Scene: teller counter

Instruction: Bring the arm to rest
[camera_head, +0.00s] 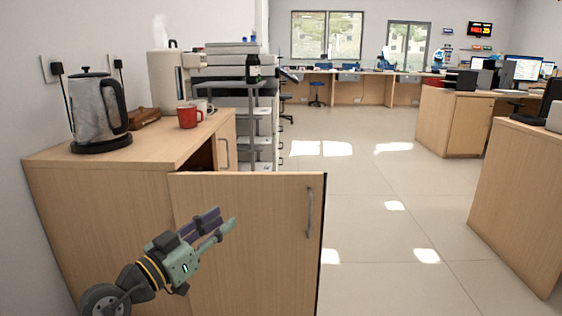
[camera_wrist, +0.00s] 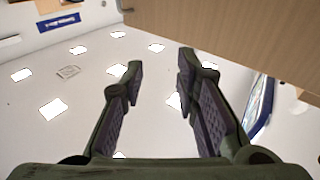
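My gripper (camera_head: 222,224) is in front of the wooden cabinet, before its swung-out door (camera_head: 255,250). In the wrist view my gripper (camera_wrist: 160,65) has its two fingers apart with nothing between them. The wrist view is tilted, with a wooden panel (camera_wrist: 240,35) close by at the upper right. The door stands open with its grey handle (camera_head: 310,212) on the right side. The cabinet's inside is mostly hidden behind the door.
A grey kettle (camera_head: 98,110), a red mug (camera_head: 189,117) and a brown box (camera_head: 144,118) stand on the cabinet top (camera_head: 105,152). A printer (camera_head: 232,60) is behind. Floor (camera_head: 390,215) to the right is clear, up to a wooden counter (camera_head: 525,200).

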